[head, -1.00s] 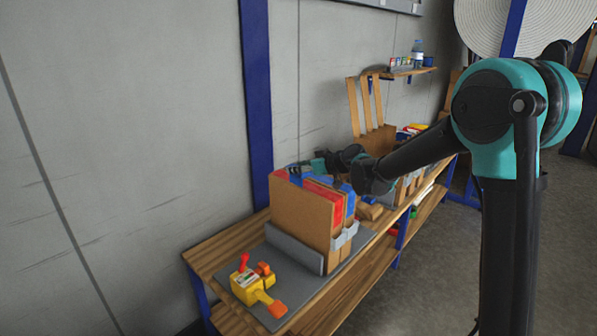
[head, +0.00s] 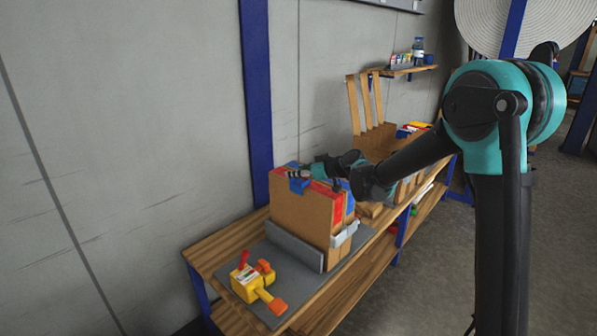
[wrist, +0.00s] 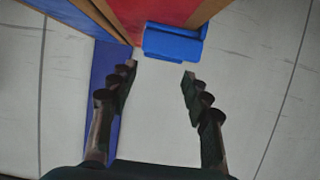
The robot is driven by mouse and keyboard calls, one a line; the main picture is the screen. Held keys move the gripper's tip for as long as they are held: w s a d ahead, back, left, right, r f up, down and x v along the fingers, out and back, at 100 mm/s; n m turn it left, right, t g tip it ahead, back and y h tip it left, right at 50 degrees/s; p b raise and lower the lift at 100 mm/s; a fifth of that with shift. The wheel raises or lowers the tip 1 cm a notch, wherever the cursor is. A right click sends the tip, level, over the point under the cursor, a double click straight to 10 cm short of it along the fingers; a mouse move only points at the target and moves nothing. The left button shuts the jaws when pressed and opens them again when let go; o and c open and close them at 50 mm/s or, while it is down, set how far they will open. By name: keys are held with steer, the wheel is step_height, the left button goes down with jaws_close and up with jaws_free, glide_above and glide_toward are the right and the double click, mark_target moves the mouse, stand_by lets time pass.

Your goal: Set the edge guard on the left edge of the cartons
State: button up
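The cartons (head: 305,215) stand upright on the bench, with a brown board facing the head view and red and blue parts behind it. The blue edge guard (head: 299,184) sits at the top of the brown board, toward its left side. In the wrist view the blue edge guard (wrist: 174,44) lies against the end of the red carton part (wrist: 165,12), between brown boards. My gripper (wrist: 158,75) is open and empty; the guard is just beyond its fingertips, apart from them. In the head view my gripper's dark fingers (head: 297,174) show just above the guard.
A yellow tool with red and orange handles (head: 254,281) lies on the grey mat (head: 262,258) at the bench's near end. A grey bracket (head: 294,246) stands at the cartons' foot. A blue post (head: 257,100) rises behind. More boxes stand farther along.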

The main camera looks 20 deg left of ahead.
steer(key=shift+o, duration=0.7)
steer(key=shift+r, duration=0.15)
steer(key=v, duration=1.2)
steer(key=shift+r, duration=0.45)
steer(key=s+d+f+m+h, duration=0.4)
steer(key=s+d+f, duration=0.3)
steer(key=d, duration=0.6)
steer(key=s+d+f+m+h, duration=0.4)
steer(key=s+d+f, duration=0.3)
steer(key=d, duration=0.7)
steer(key=s+d+f+m+g+h, duration=0.1)
steer(key=s+d+f+m+h, duration=0.3)
steer(key=s+d+f, duration=0.3)
steer(key=s+d+m, duration=0.1)
steer(key=s+d, duration=0.2)
steer(key=d, duration=0.4)
steer(key=shift+f, duration=0.3)
